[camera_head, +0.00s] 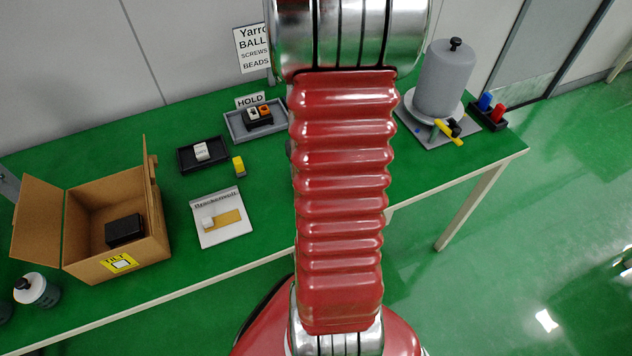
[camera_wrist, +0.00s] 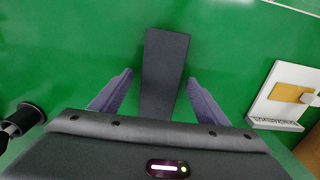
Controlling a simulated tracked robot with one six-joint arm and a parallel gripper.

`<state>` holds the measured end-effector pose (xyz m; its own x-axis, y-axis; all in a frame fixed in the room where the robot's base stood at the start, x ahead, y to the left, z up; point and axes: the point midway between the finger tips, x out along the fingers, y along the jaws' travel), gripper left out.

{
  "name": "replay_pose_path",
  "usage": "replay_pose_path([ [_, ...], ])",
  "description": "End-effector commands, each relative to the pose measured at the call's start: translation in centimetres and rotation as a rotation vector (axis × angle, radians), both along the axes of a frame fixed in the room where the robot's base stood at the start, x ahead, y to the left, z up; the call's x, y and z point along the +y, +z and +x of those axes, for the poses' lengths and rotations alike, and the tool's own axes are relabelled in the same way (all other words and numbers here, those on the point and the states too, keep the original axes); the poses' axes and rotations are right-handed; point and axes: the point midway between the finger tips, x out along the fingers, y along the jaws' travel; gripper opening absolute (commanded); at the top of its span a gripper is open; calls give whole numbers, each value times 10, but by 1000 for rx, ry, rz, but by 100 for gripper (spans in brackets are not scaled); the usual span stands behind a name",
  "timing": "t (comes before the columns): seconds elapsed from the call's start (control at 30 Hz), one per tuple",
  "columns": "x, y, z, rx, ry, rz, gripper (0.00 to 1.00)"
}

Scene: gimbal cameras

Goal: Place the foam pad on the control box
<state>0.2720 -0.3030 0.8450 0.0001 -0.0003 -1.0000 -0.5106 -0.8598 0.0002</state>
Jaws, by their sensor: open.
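A dark grey slab (camera_wrist: 166,50), which looks like the foam pad, shows in the wrist view on the green surface. My gripper (camera_wrist: 160,76) is open, with one finger on each side of the slab and green gaps between. The slab's near end is hidden by my gripper body. I cannot tell how high the fingers are above the surface. In the head view, my arm hides the gripper and the slab. A small dark box with white and orange buttons (camera_head: 258,116), perhaps the control box, sits in a grey tray (camera_head: 236,131) by a HOLD sign.
A white board with a yellow patch (camera_head: 222,230) lies front left, also at right in the wrist view (camera_wrist: 262,108). An open cardboard box (camera_head: 85,262) holds a black block. A black tray (camera_head: 187,158), yellow block (camera_head: 238,164) and grey cylinder (camera_head: 443,80) stand on the green table.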

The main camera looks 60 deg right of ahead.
Motion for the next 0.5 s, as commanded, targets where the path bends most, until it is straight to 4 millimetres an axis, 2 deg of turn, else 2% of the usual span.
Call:
replay_pose_path([
  [0.43, 0, 1, 0, 0, 0, 0, 69],
  [0.5, 0, 0, 0, 0, 0, 0, 64],
])
